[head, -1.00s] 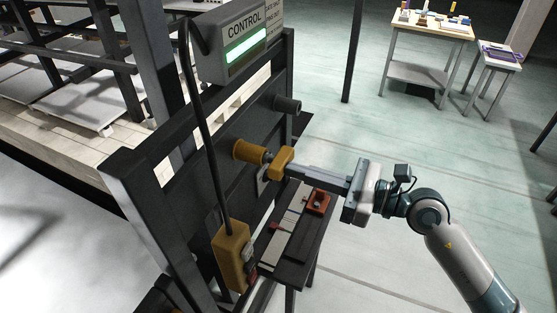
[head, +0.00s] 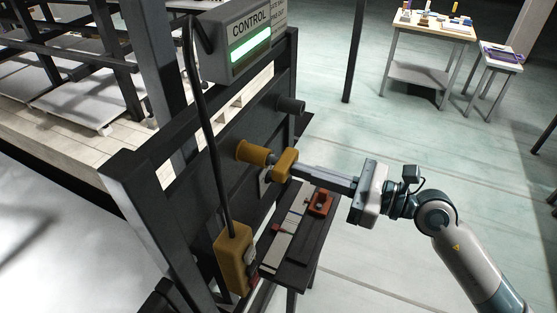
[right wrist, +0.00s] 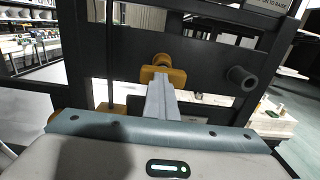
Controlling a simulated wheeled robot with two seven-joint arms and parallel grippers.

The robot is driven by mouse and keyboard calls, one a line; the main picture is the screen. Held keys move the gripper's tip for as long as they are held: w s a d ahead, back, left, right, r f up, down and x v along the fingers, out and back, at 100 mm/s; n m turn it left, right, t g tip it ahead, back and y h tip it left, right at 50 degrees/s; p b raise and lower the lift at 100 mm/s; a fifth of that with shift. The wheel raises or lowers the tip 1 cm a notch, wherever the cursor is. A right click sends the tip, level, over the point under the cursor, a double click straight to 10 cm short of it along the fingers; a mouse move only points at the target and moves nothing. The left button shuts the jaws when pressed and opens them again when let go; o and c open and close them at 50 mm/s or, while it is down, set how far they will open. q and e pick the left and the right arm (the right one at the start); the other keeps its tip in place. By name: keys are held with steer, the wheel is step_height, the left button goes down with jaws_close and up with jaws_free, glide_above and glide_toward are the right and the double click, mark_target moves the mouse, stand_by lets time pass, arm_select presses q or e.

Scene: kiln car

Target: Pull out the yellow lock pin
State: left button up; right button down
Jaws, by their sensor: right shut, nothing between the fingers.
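The yellow lock pin sits in the dark upright frame. Its round collar (head: 252,152) is against the frame, and its block-shaped handle (head: 286,162) faces my right arm. In the right wrist view the handle (right wrist: 150,74) is straight ahead, at the end of my fingers. My right gripper (head: 298,170) is shut and empty, its fingers pointing at the handle. The fingertips (right wrist: 160,82) overlap the handle's lower edge in the right wrist view; I cannot tell whether they touch it. My left gripper is not in view.
A control box (head: 240,45) with a lit green strip is above the pin. A cable hangs to a yellow pendant (head: 234,260). A narrow dark shelf (head: 303,262) with small parts lies below the fingers. A dark round stub (head: 292,105) sticks out right of the pin.

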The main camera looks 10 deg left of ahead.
steer(key=shift+f, duration=0.25)
steer(key=c, duration=2)
jaws_free()
steer(key=shift+c, duration=0.2)
steer(key=b+v, duration=1)
steer(key=v, duration=0.7)
steer(key=shift+d, duration=0.2)
